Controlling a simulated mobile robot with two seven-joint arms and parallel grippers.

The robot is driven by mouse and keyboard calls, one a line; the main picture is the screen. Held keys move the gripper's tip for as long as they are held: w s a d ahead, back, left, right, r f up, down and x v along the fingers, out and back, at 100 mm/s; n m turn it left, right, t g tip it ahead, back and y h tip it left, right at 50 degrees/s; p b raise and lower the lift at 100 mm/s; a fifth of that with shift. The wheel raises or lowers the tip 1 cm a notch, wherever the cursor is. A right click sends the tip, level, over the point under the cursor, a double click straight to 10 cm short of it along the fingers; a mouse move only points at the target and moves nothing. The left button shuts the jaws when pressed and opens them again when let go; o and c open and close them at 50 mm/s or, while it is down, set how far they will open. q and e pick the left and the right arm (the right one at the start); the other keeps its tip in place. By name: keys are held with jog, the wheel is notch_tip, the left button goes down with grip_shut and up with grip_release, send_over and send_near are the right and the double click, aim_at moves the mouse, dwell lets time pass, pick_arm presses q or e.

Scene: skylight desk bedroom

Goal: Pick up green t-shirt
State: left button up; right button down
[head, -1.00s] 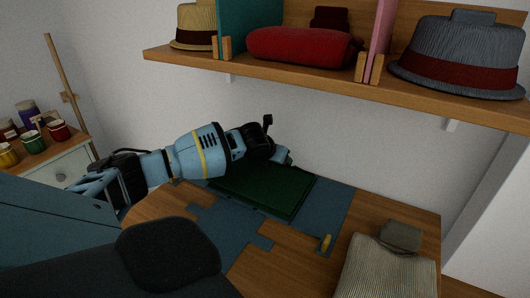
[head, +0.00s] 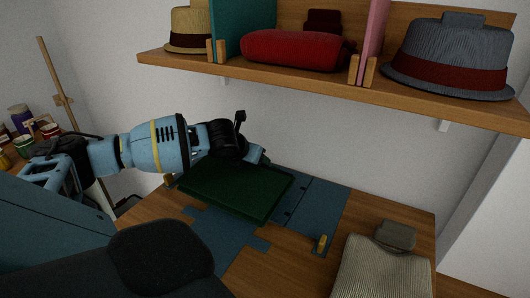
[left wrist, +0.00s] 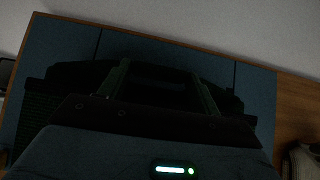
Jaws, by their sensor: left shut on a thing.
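The green t-shirt (head: 236,190) is a dark green, flat folded bundle over the blue folding board on the desk. In the head view my left gripper (head: 258,157) is at its far edge, its jaws partly hidden behind the wrist. It is shut on the t-shirt. In the left wrist view the gripper (left wrist: 160,88) is very dark, and dark green cloth (left wrist: 38,108) shows at the left. I cannot tell how far the shirt is off the board. My right gripper is not in view.
The blue folding board (head: 318,205) lies on the wooden desk (head: 285,262). A small yellow item (head: 321,242) is on its near right. A beige folded garment (head: 380,272) lies at the desk's right. A shelf (head: 330,80) with hats (head: 455,55) and a red roll (head: 293,50) hangs above.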

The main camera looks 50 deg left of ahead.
aim_at(232, 168)
pick_arm(q)
jog(key=s, duration=0.7)
jog(key=shift+a+r, duration=0.15)
jog(key=shift+r, duration=0.25)
jog(key=shift+s, duration=0.75)
